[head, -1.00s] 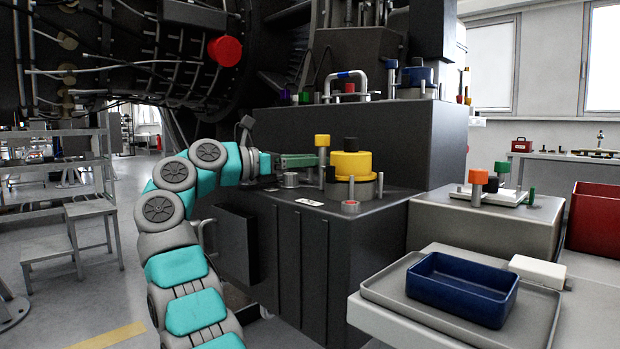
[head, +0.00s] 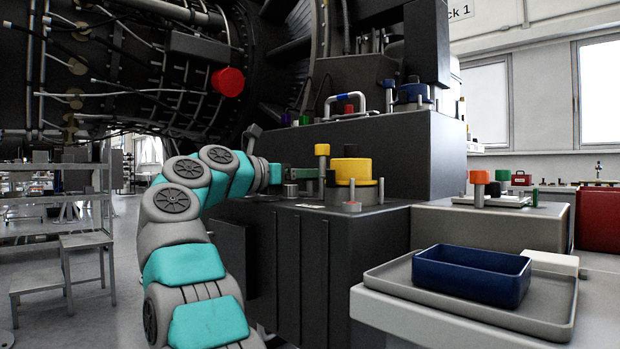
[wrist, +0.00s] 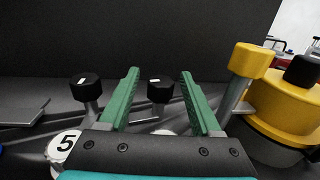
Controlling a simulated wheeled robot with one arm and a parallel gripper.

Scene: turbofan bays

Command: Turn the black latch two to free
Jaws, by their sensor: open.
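In the wrist view, a black-capped latch (wrist: 160,92) stands upright between the two green fingers of my gripper (wrist: 160,76). A second black-capped latch (wrist: 85,88) stands to the left, outside the fingers. Both caps have a small white mark on top, too small to read, so I cannot tell which is number two. My gripper is open, with a gap on each side of the middle cap. In the head view my gripper (head: 302,172) reaches over the dark bench, just left of a yellow-capped post (head: 322,160); a dark cap (head: 331,178) shows beside that post.
A yellow drum (wrist: 290,105) and a yellow-capped post (wrist: 246,70) stand close right of my gripper. A round label reading 5 (wrist: 65,146) lies at left. The dark bench (head: 300,235) adjoins a grey tray (head: 385,280) holding a blue bin (head: 470,278).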

